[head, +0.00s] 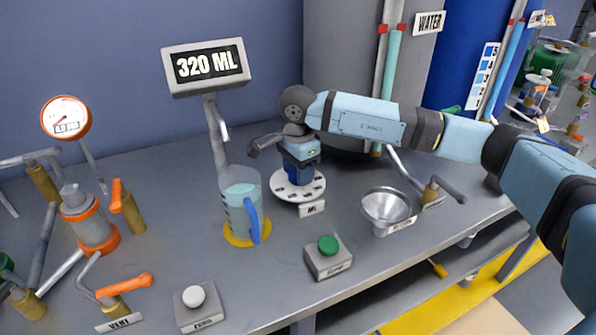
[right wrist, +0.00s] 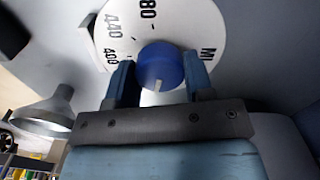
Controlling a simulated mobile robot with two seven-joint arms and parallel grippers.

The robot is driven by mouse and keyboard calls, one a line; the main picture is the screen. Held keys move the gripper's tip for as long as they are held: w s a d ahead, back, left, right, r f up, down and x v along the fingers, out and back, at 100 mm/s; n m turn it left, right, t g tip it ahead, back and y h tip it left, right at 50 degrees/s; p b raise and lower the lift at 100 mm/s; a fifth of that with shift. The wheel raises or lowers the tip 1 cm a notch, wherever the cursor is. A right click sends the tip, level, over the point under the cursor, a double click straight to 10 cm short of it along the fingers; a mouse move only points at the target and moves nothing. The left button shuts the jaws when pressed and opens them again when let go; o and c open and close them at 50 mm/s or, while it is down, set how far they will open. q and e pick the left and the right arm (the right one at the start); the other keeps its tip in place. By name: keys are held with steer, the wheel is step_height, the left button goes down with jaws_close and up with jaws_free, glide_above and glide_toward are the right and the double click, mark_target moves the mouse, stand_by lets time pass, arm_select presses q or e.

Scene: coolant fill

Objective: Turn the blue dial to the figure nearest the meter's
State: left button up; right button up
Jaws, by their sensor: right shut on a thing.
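The blue dial (head: 300,181) stands on a round white plate (head: 281,191) with figures around its rim, behind the "ML" label. My right gripper (head: 300,169) comes down on the dial from above and is shut on it. In the right wrist view the blue dial (right wrist: 160,62) sits between the two fingers of the gripper (right wrist: 159,82). A white mark on the dial points toward the bottom of that picture. On the plate (right wrist: 185,25) I read 400, 440, a partly cut figure ending in 80, and ML; other figures are hidden. The meter (head: 206,66) reads 320 ML. My left gripper is not in view.
A jug (head: 241,200) with a blue handle stands on a yellow disc left of the dial. A funnel (head: 387,207) is to the right. A green button (head: 328,245) and a white button (head: 194,296) are in front. Pipes and orange-handled valves (head: 124,287) fill the left.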

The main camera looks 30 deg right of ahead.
steer(key=shift+r, duration=0.1)
stand_by(0.3)
steer(key=o, duration=0.9)
steer(key=shift+o, duration=0.2)
step_height(320, 180, up, 14)
steer(key=p, duration=0.2)
steer(key=shift+f, duration=0.2)
